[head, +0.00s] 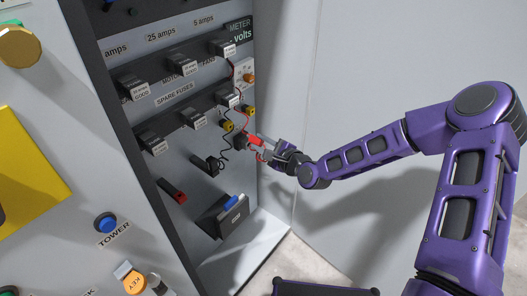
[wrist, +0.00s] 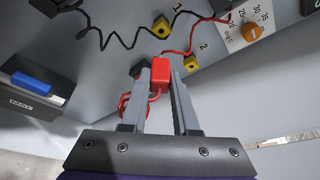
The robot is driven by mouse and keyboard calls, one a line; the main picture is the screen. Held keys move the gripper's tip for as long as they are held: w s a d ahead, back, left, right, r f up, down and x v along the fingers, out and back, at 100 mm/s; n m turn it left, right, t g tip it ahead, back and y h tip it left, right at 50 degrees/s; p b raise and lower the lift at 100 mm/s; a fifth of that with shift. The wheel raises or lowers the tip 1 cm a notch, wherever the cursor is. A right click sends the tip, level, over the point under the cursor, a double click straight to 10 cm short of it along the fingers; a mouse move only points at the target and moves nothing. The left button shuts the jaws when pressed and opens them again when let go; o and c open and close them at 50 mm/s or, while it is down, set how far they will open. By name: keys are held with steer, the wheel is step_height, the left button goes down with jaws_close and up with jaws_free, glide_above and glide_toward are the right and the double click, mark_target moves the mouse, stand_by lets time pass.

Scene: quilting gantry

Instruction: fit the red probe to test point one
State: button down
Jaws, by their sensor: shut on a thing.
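My gripper (head: 263,147) is shut on the red probe (head: 255,140), close in front of the fuse panel. In the wrist view the red probe (wrist: 160,63) sits between the fingertips (wrist: 160,78), and its tip is hidden. A dark piece (head: 240,142) lies right by the probe; I cannot tell whether they touch. Test point one, a yellow block (wrist: 161,26) marked 1, is beyond the probe in the wrist view, and apart from it. It also shows in the head view (head: 228,125), up and left of my gripper. A second yellow block (wrist: 191,63) is marked 2.
A red wire (head: 236,85) and a black wire (wrist: 115,42) hang across the panel. An orange dial (wrist: 250,31) is beyond block 2. A black box with a blue piece (head: 231,202) is below my gripper. Fuse holders (head: 150,142) stick out at left. The right wall is bare.

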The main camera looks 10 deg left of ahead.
stand_by(0.4)
steer(key=b, duration=0.1)
glide_toward(232, 128)
steer(key=shift+w+a+f, duration=0.3)
steer(key=shift+w, duration=0.25)
steer(key=shift+w+a+f, duration=0.3)
steer(key=shift+w+f, duration=0.05)
steer(key=shift+w, duration=0.25)
steer(key=shift+w+a+b, duration=0.3)
steer(key=shift+a+b, duration=0.15)
steer(key=shift+a, duration=0.05)
steer(key=shift+w+a+b, duration=0.35)
steer(key=shift+a+b, duration=0.1)
steer(key=shift+a, duration=0.1)
stand_by(1.6)
steer(key=c, duration=0.6)
jaws_free()
steer(key=p+v, duration=0.2)
steer(key=v, duration=1.5)
steer(key=shift+s, duration=0.15)
